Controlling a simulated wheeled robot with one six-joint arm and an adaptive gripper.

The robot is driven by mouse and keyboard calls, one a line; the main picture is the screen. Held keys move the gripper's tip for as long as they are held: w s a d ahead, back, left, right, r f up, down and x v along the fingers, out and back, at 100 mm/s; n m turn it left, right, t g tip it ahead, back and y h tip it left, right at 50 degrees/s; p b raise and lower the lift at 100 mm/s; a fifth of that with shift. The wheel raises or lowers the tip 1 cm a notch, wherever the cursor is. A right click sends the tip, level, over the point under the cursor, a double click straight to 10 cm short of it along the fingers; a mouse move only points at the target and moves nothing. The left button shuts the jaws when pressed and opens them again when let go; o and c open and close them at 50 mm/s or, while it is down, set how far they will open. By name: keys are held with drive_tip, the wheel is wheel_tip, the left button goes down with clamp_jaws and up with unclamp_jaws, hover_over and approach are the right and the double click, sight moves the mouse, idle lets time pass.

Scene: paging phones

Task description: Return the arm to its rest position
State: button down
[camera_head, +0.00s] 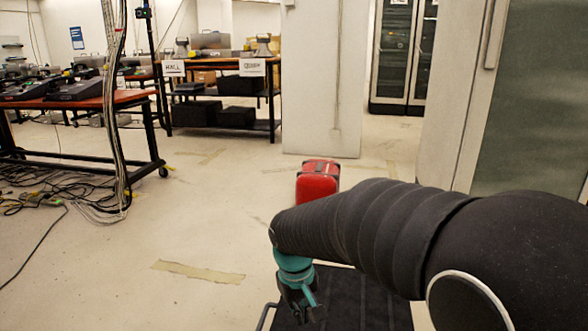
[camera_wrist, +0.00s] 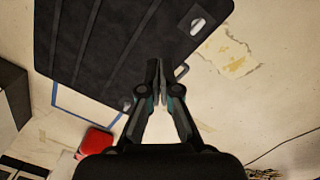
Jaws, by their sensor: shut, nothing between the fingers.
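My gripper (camera_head: 302,306) hangs at the end of my black-sleeved arm in the lower middle of the head view, pointing down. It is over the edge of a dark ribbed panel (camera_head: 345,285). In the wrist view my gripper (camera_wrist: 158,62) has its fingertips together with nothing between them. The same dark panel (camera_wrist: 105,45) fills the upper left there, beyond the fingertips. My arm hides part of the panel in the head view.
A red case (camera_head: 318,180) stands on the floor behind my arm. A table with phones (camera_head: 75,88) and loose cables (camera_head: 45,195) are at left. A shelf rack (camera_head: 222,100) stands at the back. A pillar (camera_head: 325,75) stands mid-back. Floor left of my gripper is clear.

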drive_tip(key=s+d+r+m+t+p, duration=0.4)
drive_tip(key=s+d+r+m+t, duration=0.1)
drive_tip(key=s+d+r, duration=0.9)
drive_tip(key=s, duration=0.3)
drive_tip(key=shift+d+r+y+p, duration=0.15)
drive_tip(key=shift+r+y+p, duration=0.15)
drive_tip(key=shift+r+y, duration=0.1)
drive_tip(key=shift+s, duration=0.1)
